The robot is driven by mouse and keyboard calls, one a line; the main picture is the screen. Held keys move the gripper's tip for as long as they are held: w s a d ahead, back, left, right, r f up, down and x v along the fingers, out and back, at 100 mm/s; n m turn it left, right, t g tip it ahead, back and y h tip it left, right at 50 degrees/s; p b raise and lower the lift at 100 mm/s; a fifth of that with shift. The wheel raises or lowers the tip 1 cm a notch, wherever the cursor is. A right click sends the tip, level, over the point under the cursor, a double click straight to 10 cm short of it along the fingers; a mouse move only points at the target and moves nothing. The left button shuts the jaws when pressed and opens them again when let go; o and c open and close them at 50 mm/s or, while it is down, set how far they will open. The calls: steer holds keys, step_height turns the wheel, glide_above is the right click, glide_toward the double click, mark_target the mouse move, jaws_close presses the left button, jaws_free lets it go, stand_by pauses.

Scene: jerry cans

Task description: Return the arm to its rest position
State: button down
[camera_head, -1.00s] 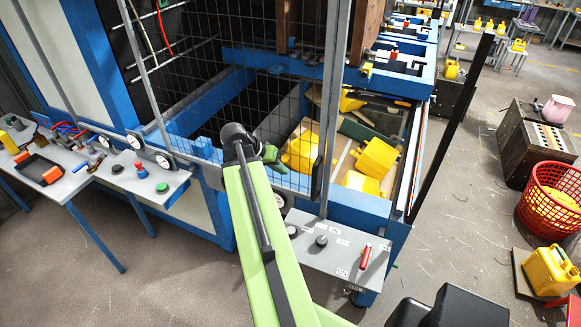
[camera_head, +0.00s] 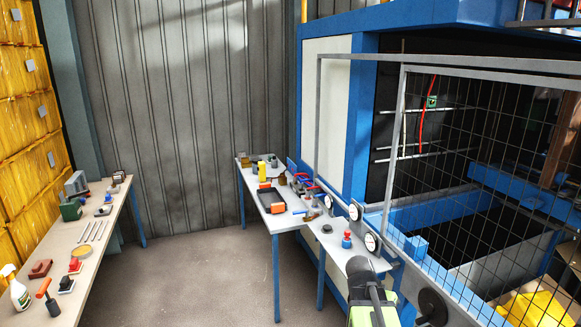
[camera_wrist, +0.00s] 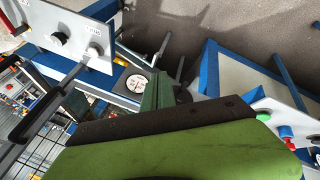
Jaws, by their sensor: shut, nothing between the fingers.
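My arm shows at the bottom of the head view, with a light green link and a dark joint in front of the small grey control table (camera_head: 345,262). The gripper's fingers do not show clearly there. In the wrist view my gripper (camera_wrist: 158,92) is shut, its dark green fingers together with nothing between them. The green and dark body of the arm's end fills the lower middle of that view. A gauge (camera_wrist: 137,83) and a grey panel with knobs (camera_wrist: 70,35) appear beyond the fingers.
A blue-framed machine with a wire mesh guard (camera_head: 470,170) stands at right, a yellow jerry can (camera_head: 535,308) behind the mesh. A workbench (camera_head: 110,240) with tools and a spray bottle (camera_head: 18,290) is at left. Bare floor (camera_head: 190,270) lies between bench and tables.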

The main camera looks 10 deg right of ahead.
steer(key=a+f+n+y+b, duration=0.3)
steer(key=a+f+n, duration=0.2)
steer(key=a, duration=0.8)
steer(key=w+a+f+n+y+b, duration=0.1)
steer(key=a+f+n, duration=0.4)
steer(key=a, duration=0.8)
steer(key=shift+a+f+t+y+b, duration=0.3)
steer(key=shift+f+t+y+b, duration=0.1)
steer(key=shift+f+y+b, duration=0.6)
steer(key=shift+d+r, duration=0.1)
